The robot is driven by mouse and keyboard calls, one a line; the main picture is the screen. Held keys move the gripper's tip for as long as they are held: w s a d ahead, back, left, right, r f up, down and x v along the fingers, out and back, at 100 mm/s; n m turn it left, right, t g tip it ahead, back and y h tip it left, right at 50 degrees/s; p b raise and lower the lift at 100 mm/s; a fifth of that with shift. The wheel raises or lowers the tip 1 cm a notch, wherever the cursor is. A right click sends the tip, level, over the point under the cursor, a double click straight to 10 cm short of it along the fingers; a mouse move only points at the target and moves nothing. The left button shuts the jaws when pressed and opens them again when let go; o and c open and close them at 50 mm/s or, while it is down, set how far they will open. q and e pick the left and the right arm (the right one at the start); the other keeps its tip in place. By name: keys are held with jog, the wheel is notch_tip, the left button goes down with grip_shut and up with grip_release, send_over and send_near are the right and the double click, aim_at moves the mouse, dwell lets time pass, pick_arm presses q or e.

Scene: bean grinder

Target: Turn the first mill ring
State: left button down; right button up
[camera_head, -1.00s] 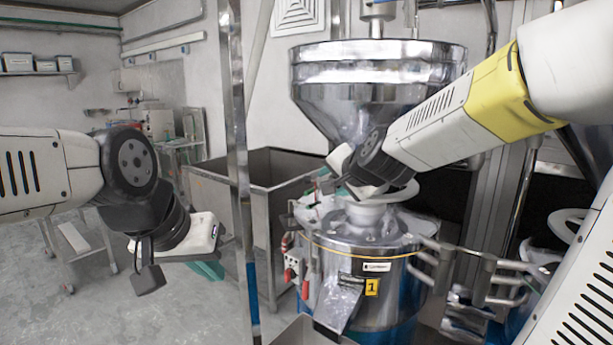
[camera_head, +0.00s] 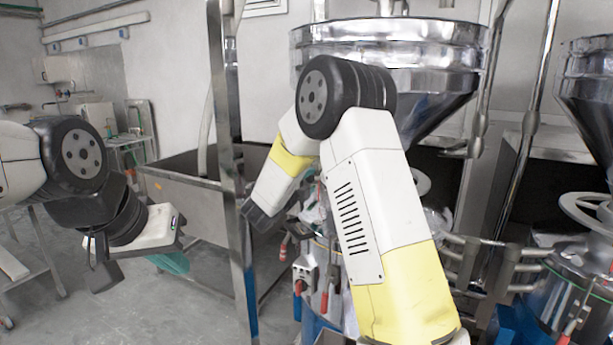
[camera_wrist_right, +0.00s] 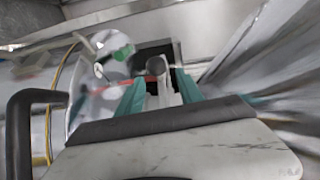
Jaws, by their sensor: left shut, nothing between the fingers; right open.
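The first mill's ring (camera_head: 422,182) shows only as a pale curved edge below the steel hopper (camera_head: 450,50); my right arm hides most of it and the mill. In the head view my right arm bends over the mill, and its gripper is hidden. In the right wrist view my right gripper (camera_wrist_right: 160,92) is open with teal fingers. Between and beyond them is a dark, ball-ended knob (camera_wrist_right: 156,66) on a pale shaft; I cannot tell whether the fingers touch it. My left gripper (camera_head: 173,263) is shut and empty, left of the steel post.
A steel post (camera_head: 228,120) and a large steel bin (camera_head: 185,200) stand left of the mill. A second mill with a white ring (camera_head: 590,207) is at the right. Bent steel rails (camera_head: 490,262) run between the mills. The floor at the left is mostly clear.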

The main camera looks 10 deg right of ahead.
aim_at(317, 178)
jog(key=shift+w+d+f, duration=0.2)
jog(key=shift+w+d, duration=0.1)
jog(key=shift+d, duration=0.05)
jog(key=x, duration=0.7)
jog(key=shift+w+d, duration=0.15)
grip_shut()
dwell(1.1)
